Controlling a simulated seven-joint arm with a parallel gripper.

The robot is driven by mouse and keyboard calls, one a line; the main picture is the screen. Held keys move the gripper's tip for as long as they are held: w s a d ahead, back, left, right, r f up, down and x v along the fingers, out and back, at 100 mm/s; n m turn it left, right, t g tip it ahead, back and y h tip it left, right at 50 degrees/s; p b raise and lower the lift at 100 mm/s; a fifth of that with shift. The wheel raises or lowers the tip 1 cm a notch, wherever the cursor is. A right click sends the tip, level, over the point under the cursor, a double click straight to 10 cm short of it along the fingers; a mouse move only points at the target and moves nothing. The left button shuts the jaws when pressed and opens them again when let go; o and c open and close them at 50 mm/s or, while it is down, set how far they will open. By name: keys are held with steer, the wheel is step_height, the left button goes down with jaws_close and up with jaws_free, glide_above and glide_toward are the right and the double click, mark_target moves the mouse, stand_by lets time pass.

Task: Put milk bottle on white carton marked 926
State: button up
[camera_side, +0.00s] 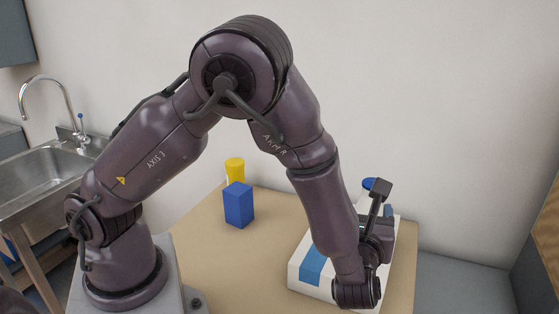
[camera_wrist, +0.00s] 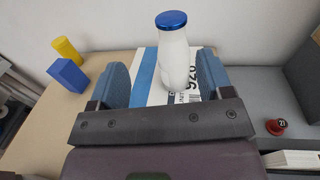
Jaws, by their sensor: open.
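The milk bottle (camera_wrist: 174,62), white with a blue cap, appears upright on the white carton (camera_wrist: 142,82) with blue stripes and the number 926. My gripper (camera_wrist: 162,66) is open, with its blue fingers apart on either side of the bottle. The bottle is nearer the right finger; whether they touch is unclear. In the side view, the carton (camera_side: 297,272) lies on the table under my arm, and the bottle's blue cap (camera_side: 369,184) shows behind my wrist. Most of the bottle and the fingertips are hidden there.
A blue block (camera_side: 239,205) and a yellow cylinder (camera_side: 235,170) stand on the tan table (camera_side: 200,255), left of the carton. In the wrist view, a red round object (camera_wrist: 276,127) sits on the grey surface at right. A sink (camera_side: 45,180) is at far left.

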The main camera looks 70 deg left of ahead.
steer(key=s+a+r+n+g+h, duration=0.1)
steer(key=s+a+r+n+g, duration=0.5)
steer(key=n, duration=0.3)
steer(key=s+d+r+n+h, duration=0.1)
steer(key=s+r+n+h, duration=0.7)
steer(key=s+n+h, duration=0.4)
steer(key=s+n, duration=0.2)
steer(key=n, duration=0.2)
steer(key=shift+t+h, duration=0.4)
